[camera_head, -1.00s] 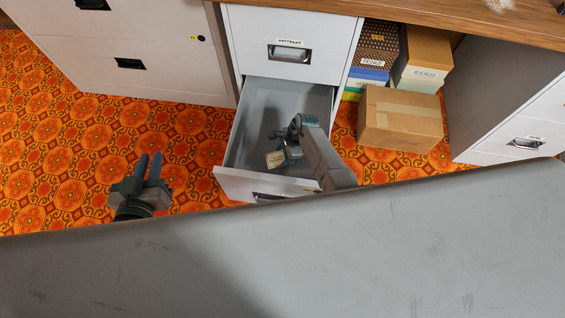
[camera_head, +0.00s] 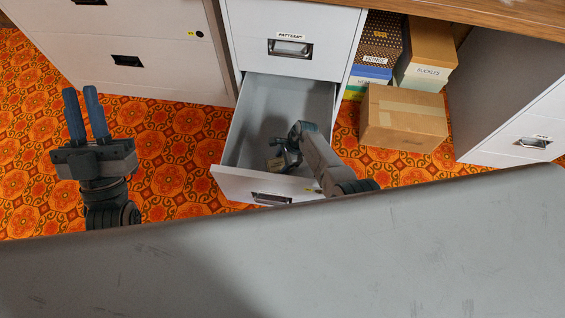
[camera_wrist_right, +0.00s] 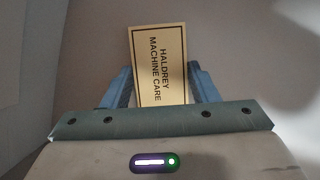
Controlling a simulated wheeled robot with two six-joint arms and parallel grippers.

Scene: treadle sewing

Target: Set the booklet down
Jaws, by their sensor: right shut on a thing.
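The booklet (camera_wrist_right: 160,62) is small and cream, with a dark border and the words "HALDREY MACHINE CARE". My right gripper (camera_head: 280,160) is shut on it. In the right wrist view, the booklet stands out between the two blue fingers. My left gripper (camera_head: 80,89) is open and empty, above the patterned floor left of the drawer.
The white cabinet (camera_head: 295,20) with a "PATTERNS" label stands above the drawer. A cardboard box (camera_head: 403,120) and stacked boxes (camera_head: 426,55) are to its right. A grey surface (camera_head: 300,260) fills the foreground. The back of the drawer looks clear.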

